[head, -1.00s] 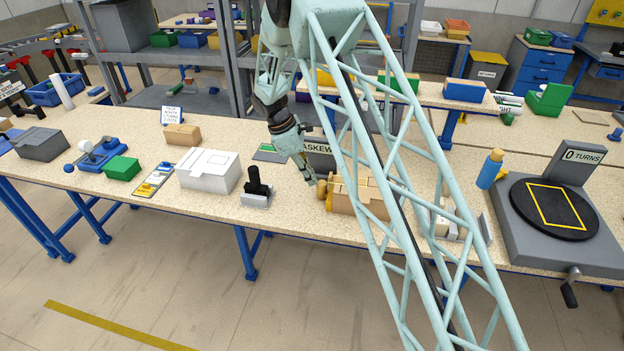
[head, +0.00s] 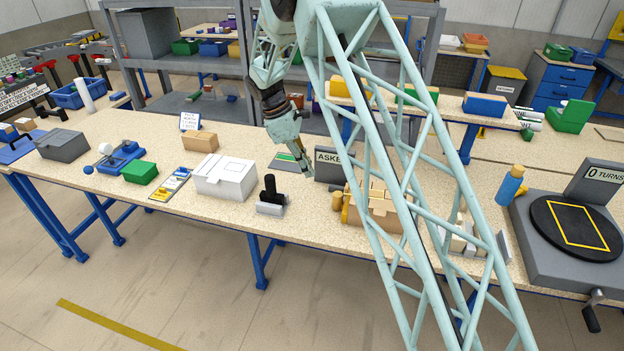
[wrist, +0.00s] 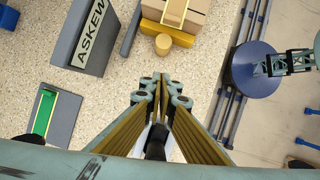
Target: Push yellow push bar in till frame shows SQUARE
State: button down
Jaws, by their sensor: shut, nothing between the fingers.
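The yellow push bar (wrist: 166,34) lies against the near side of a tan box (wrist: 183,12), with a round tan knob (wrist: 163,44) on its front. In the head view the push bar (head: 345,212) and knob (head: 337,201) sit left of the box (head: 378,212), partly behind my arm's lattice. The grey sign panel (wrist: 82,40) reads ASKEW; it also stands in the head view (head: 328,166), partly covered. My gripper (wrist: 162,78) is shut and empty, its tips apart from the knob. In the head view my gripper (head: 309,173) hangs above the table, left of the knob.
A black-handled grey block (head: 271,197) and a white box (head: 225,178) stand to the left. A grey plate with a green strip (wrist: 45,115) lies below the sign. A turntable (head: 577,223) and a blue bottle (head: 510,186) are at right. Bare tabletop surrounds the knob's front.

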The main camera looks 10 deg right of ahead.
aim_at(337, 194)
jog(key=shift+a+r, duration=0.2)
jog(key=shift+r, duration=0.4)
jog(key=c, duration=3.3)
grip_release()
jog(key=shift+c, duration=0.2)
jog(key=o, duration=0.5)
jog(key=shift+d, duration=0.15)
jog(key=o, duration=0.6)
jog(key=shift+s+d+m+y+p, duration=0.2)
jog(key=shift+d+m+y+p, duration=0.15)
jog(key=shift+d, duration=0.3)
jog(key=shift+c, duration=0.2)
jog(key=d+m+y+p, duration=0.1)
jog(key=d, duration=0.2)
jog(key=s+d+r+m+y+p, duration=0.1)
jog(key=d, duration=0.2)
jog(key=s+d+m+t+y+p, duration=0.1)
jog(key=d+m, duration=0.1)
jog(key=d, duration=0.1)
jog(key=shift+d+r+y, duration=0.1)
jog(key=shift+r+y, duration=0.1)
jog(key=shift+y, duration=0.05)
jog(key=shift+w, duration=0.1)
jog(key=shift+f, duration=0.25)
jog(key=shift+f+p, duration=1.1)
jog(key=shift+f, duration=5.6)
